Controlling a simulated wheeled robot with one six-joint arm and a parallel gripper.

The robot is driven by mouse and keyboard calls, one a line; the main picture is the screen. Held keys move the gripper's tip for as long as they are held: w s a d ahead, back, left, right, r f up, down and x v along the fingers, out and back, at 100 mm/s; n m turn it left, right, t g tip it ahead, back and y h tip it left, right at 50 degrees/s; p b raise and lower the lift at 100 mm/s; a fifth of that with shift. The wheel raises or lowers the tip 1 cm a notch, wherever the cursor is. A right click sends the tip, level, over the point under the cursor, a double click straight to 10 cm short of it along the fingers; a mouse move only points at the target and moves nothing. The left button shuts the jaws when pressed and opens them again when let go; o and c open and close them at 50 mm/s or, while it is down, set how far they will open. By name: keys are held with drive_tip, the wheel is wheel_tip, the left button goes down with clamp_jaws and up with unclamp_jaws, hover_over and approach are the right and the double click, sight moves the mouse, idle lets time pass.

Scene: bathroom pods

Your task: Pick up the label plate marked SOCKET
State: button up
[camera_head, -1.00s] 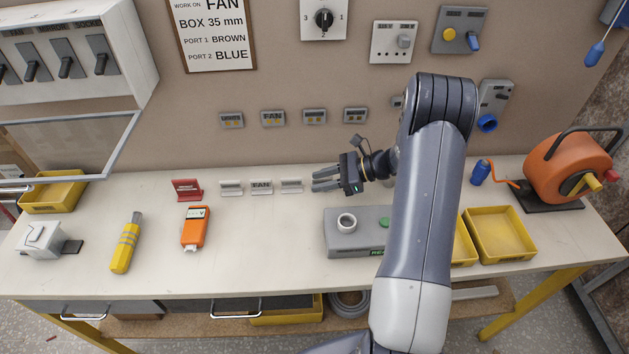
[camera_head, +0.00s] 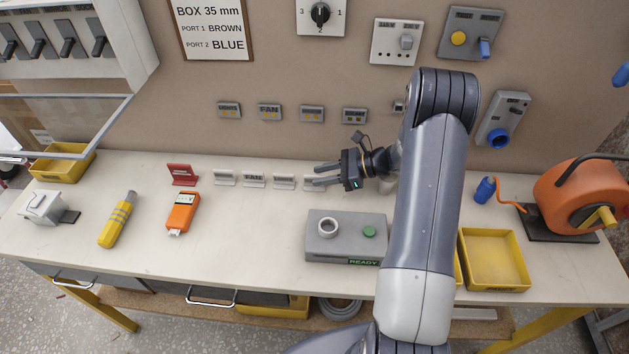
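A row of small pale label plates stands along the back of the workbench. One plate (camera_head: 254,181) reads FAN. The plate to its left (camera_head: 224,178) and the plate to its right (camera_head: 284,182) have lettering too small to read. Another plate (camera_head: 309,184) is partly hidden by my gripper (camera_head: 316,175). I cannot tell which plate reads SOCKET. My gripper points left, with its two fingers apart, over or beside the right end of the row. Nothing shows clearly between the fingers.
A grey box with a READY sign (camera_head: 346,237) sits in front of my gripper. An orange tester (camera_head: 182,213), yellow tool (camera_head: 117,220) and red sign (camera_head: 181,175) are left. A yellow tray (camera_head: 494,260) and orange cable reel (camera_head: 580,198) are right. Wall label holders (camera_head: 270,112) hang above.

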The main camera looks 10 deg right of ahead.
sight(309, 185)
drive_tip(key=p+x, duration=0.1)
drive_tip(key=x, duration=0.3)
drive_tip(key=shift+a+f+p, duration=0.2)
drive_tip(key=shift+a+p, duration=0.05)
drive_tip(key=shift+p, duration=0.05)
drive_tip(key=shift+c, duration=0.4)
clamp_jaws()
